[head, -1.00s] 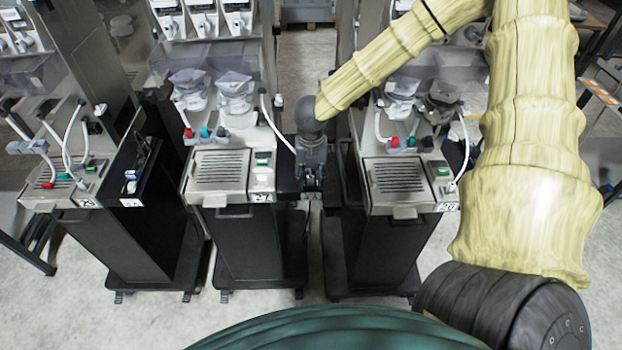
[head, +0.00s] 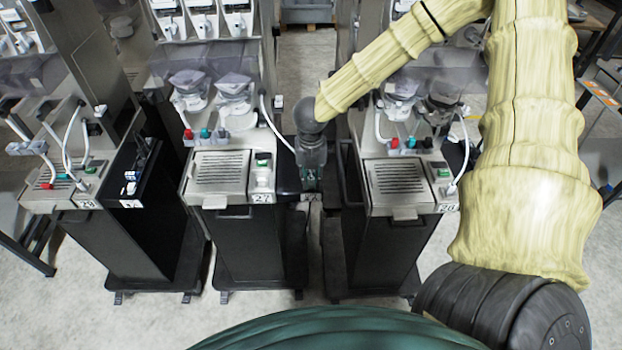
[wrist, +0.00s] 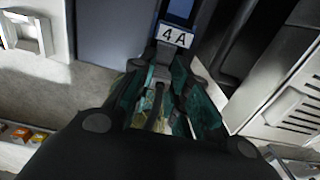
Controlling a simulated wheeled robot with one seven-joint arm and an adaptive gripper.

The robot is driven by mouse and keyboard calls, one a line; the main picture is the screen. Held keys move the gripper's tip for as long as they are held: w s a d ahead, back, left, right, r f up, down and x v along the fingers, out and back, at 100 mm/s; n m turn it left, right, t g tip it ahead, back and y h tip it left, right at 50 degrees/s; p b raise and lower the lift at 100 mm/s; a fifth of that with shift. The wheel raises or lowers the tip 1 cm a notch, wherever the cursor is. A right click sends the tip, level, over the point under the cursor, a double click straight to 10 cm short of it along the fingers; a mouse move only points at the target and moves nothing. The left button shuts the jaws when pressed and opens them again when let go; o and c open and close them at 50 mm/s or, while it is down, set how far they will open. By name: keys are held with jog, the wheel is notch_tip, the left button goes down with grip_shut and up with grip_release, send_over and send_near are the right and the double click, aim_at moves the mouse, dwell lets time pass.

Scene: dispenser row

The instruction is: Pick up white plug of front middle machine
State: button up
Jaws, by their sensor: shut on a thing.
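The front middle machine (head: 220,172), labelled 27, stands left of my gripper in the head view. A white hose (head: 274,128) curves down from its side towards my gripper. My gripper (head: 311,184) points down at the dark side panel on this machine's right. In the wrist view, the green-grey fingers (wrist: 160,98) are close together around something narrow. The white plug is not clearly visible; fingers and gripper body hide most of what is held. A white label reading 4 A (wrist: 174,35) lies just beyond the fingertips.
A similar machine (head: 402,180) stands close on the right and another (head: 68,182) on the left. A black side panel (head: 130,180) adjoins the left one. Clear hoods and cups rise behind the middle machine. Pale floor (head: 306,60) shows in the narrow gap between machines.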

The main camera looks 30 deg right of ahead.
jog(key=shift+r+b, duration=0.7)
jog(key=shift+r, duration=0.6)
jog(key=s+a+r+b, duration=0.2)
jog(key=s+a+b, duration=0.4)
jog(key=s+a, duration=0.4)
jog(key=shift+s+a+r, duration=0.15)
jog(key=shift+s+a, duration=0.15)
jog(key=shift+a, duration=0.75)
jog(key=shift+r+p, duration=1.1)
jog(key=shift+r, duration=0.05)
notch_tip(320, 180, up, 3)
jog(key=p, duration=0.2)
jog(key=shift+f+p, duration=0.15)
jog(key=shift+p, duration=0.2)
